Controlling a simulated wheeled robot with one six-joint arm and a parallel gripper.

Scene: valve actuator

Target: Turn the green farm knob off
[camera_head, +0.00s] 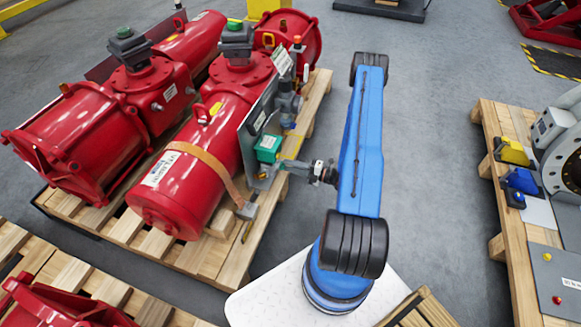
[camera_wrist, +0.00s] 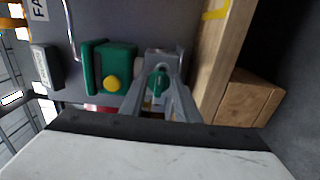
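A small green knob (camera_wrist: 158,82) shows in the wrist view, set on a grey fitting beside a green box with a yellow button (camera_wrist: 112,83). My gripper (camera_wrist: 163,65) reaches up to it, with one grey finger on each side of the knob. The fingers look apart, with gaps between them and the knob; firm contact does not show. In the head view my gripper (camera_head: 268,174) is at the side of the panel, just below the green box (camera_head: 268,148). The knob itself is hidden or too small to tell there.
The panel (camera_head: 256,125) stands beside a red actuator (camera_head: 200,165) on a wooden pallet (camera_head: 215,255). A wooden beam (camera_wrist: 222,60) lies close to the right of the fingers in the wrist view. Another pallet (camera_head: 515,230) with equipment is at right.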

